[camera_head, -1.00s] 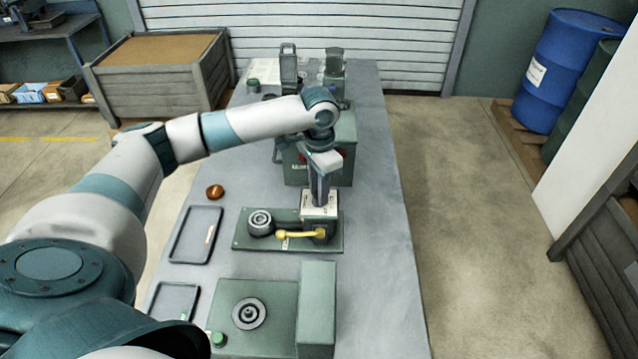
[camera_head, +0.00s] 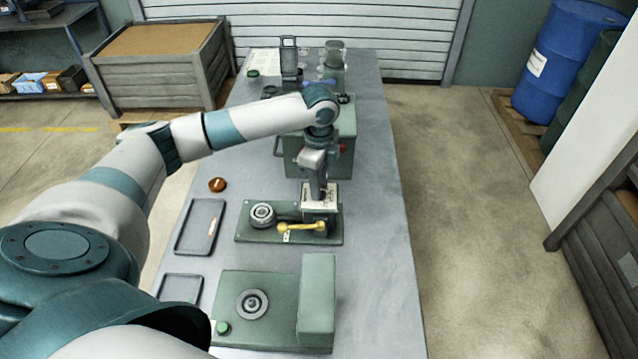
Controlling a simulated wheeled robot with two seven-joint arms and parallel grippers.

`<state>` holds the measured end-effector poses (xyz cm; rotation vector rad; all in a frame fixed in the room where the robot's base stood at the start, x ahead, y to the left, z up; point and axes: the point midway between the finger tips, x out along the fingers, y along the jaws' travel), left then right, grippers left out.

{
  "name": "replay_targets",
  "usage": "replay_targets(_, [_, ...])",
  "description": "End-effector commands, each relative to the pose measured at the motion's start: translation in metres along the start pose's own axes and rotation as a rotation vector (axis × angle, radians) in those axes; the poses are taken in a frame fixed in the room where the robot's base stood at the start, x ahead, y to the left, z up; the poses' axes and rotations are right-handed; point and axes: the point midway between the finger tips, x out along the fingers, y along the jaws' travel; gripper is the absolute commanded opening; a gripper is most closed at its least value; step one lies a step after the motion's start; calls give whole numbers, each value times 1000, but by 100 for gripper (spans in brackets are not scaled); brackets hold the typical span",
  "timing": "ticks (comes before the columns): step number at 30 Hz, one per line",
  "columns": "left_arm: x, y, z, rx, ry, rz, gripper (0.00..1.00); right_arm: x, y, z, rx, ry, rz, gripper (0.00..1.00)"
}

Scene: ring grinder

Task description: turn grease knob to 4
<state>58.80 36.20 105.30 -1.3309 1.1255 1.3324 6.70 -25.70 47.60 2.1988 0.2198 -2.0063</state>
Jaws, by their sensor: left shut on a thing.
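A green fixture (camera_head: 255,236) with a round metal ring part (camera_head: 262,215) and a yellow lever (camera_head: 300,227) lies across the middle of the table. At its right end stands a block with a pale dial plate (camera_head: 309,198). My left gripper (camera_head: 321,197) reaches straight down onto this plate and is shut on the grease knob there. The knob itself is hidden by the gripper, and the numbers on the plate are too small to read. My right gripper is out of view.
A green box (camera_head: 345,150) stands just behind my left wrist. A green machine (camera_head: 318,300) with a green button (camera_head: 222,328) is in front. Two dark trays (camera_head: 181,252) and a brown round piece (camera_head: 217,185) lie left. The table's right strip is clear.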

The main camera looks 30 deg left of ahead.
Motion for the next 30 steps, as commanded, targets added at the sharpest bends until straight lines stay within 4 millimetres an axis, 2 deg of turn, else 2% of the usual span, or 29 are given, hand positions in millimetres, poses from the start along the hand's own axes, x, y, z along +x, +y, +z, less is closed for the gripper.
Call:
replay_targets(18, [-2,-2,0,580,1,-5,3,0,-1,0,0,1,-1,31])
replay_targets(30, [-2,-2,-1,831,1,-6,3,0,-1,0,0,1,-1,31])
